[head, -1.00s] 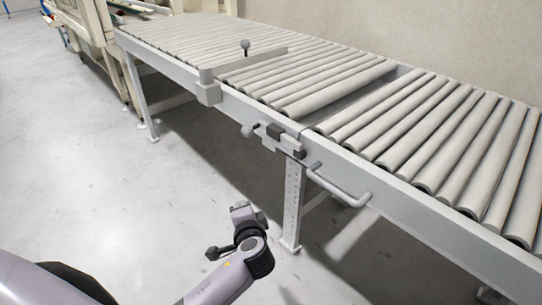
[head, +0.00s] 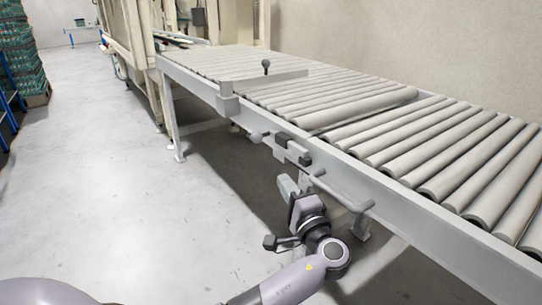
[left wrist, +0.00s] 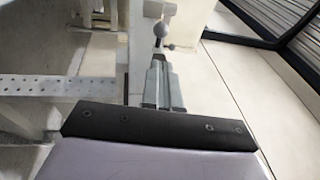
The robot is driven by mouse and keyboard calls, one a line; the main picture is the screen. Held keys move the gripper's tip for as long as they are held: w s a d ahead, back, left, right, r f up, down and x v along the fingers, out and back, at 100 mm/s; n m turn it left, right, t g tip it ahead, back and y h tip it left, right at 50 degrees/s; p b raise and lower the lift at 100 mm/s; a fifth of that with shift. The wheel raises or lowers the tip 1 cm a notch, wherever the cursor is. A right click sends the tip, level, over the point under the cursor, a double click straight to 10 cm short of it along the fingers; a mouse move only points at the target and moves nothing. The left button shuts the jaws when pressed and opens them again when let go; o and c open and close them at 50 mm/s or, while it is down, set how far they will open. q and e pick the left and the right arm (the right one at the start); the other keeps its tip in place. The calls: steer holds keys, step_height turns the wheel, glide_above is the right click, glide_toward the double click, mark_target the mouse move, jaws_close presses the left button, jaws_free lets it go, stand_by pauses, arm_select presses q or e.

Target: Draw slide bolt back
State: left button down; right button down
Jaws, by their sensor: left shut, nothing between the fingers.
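The slide bolt (head: 285,148) sits on the side rail of the roller conveyor, a grey and dark bar in brackets. Its round grey knob (head: 256,137) is at its left end. My left gripper (head: 287,187) is just below and in front of the bolt, apart from it, with its fingers shut and nothing between them. In the left wrist view the shut grey fingers (left wrist: 163,85) point up the picture toward a round grey knob (left wrist: 160,30), seemingly the bolt's, beyond the fingertips. My right gripper is not in view.
A grey bar handle (head: 340,192) juts from the rail right of the bolt, close to my left gripper. A stop bar (head: 265,86) with a dark ball lever (head: 266,64) lies across the rollers. Open concrete floor (head: 110,200) is at left.

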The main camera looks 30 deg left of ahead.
mark_target(255, 142)
arm_select(q)
steer(key=shift+r, duration=0.1)
stand_by(0.3)
